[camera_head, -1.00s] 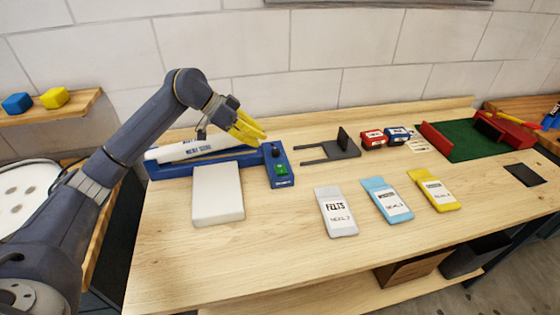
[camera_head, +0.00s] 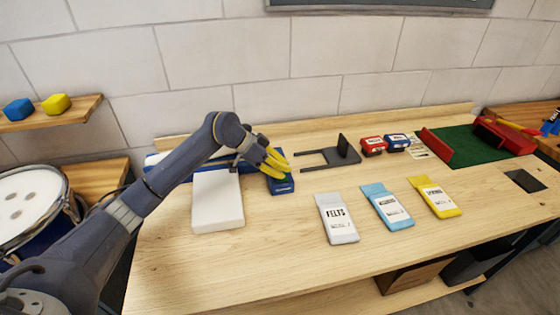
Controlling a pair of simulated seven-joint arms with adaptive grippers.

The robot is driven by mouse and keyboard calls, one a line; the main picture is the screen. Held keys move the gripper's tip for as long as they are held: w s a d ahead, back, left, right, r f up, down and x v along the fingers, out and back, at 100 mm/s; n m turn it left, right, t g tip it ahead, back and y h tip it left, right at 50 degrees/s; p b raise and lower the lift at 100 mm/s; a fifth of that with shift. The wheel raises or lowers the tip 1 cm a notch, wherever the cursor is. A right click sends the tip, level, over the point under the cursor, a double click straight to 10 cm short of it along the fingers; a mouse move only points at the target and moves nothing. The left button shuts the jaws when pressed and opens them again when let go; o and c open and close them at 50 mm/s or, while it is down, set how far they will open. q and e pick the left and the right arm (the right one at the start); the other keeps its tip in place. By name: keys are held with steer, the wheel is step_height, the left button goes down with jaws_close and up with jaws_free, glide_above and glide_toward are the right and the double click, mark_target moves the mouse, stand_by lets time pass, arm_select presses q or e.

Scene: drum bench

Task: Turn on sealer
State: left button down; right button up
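The sealer is a blue and white machine (camera_head: 282,188) at the back left of the bench, with its control end at the right. My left gripper (camera_head: 278,163) has yellow fingers and is over that control end, at the green switch (camera_head: 284,178). The fingers hide most of the switch, so I cannot tell whether they touch it or whether it is on. The fingers look close together, but their gap is not clear. My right gripper is not in view.
A white block (camera_head: 217,202) lies in front of the sealer. Grey, blue and yellow pouches (camera_head: 388,207) lie at the middle right. A dark fork-shaped stand (camera_head: 330,158) and red and blue small boxes (camera_head: 372,146) sit behind them. The front of the bench is clear.

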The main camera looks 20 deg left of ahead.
arm_select(q)
steer(key=shift+f, duration=0.4)
steer(key=shift+s+d+f, duration=0.15)
steer(key=shift+s+f, duration=0.15)
steer(key=shift+f, duration=0.35)
steer(key=shift+w+a+r, duration=0.3)
steer(key=shift+w+a, duration=0.15)
steer(key=shift+w, duration=0.2)
steer(key=shift+r, duration=0.15)
